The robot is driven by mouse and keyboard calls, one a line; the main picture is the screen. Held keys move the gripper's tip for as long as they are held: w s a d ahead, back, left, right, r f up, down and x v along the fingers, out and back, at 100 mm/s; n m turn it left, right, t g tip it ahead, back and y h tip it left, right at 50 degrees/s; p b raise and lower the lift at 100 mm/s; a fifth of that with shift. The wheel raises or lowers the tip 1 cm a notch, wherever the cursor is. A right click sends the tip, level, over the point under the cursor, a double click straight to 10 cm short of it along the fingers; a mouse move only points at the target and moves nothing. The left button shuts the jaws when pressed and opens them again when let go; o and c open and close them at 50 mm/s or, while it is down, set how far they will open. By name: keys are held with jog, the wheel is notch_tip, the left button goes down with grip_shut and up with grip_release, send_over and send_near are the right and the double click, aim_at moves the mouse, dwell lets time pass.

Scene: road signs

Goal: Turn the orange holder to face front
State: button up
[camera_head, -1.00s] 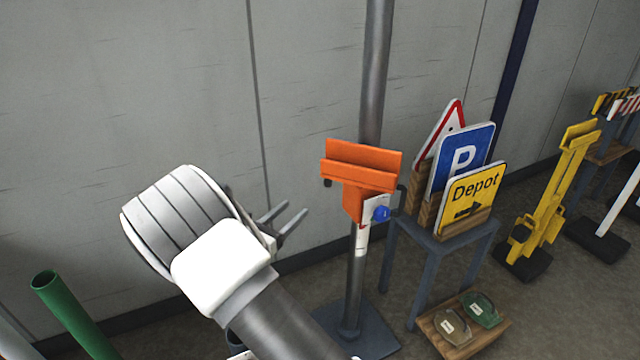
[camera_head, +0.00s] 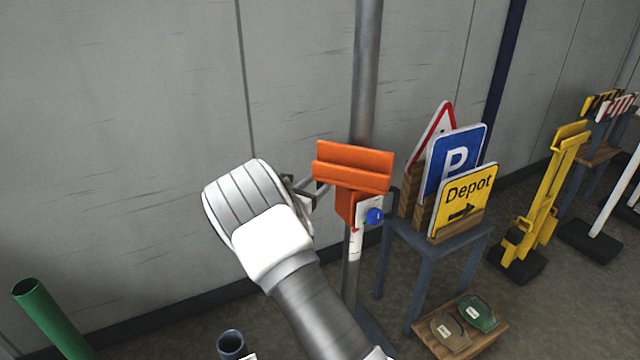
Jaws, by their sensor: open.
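The orange holder (camera_head: 352,168) sits on an upright grey metal pole (camera_head: 365,80). It is a wide slotted bracket with a narrower block below, and its broad face is turned toward the camera and slightly aside. A blue knob (camera_head: 374,216) on a pale plate is at its lower right. My gripper (camera_head: 318,190) is open at the left side of the holder. Its fingers point right, with the tips close to the holder's left edge. I cannot tell whether they touch it or reach behind it.
A grey stand to the right of the pole carries a triangular sign, a blue P sign (camera_head: 456,160) and a yellow Depot sign (camera_head: 464,200). A yellow stand (camera_head: 540,205) is farther right. A green tube (camera_head: 50,315) is at lower left. A grey wall runs behind.

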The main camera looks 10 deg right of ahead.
jog(key=shift+w+d, duration=0.1)
grip_shut()
dwell(0.3)
dwell(1.1)
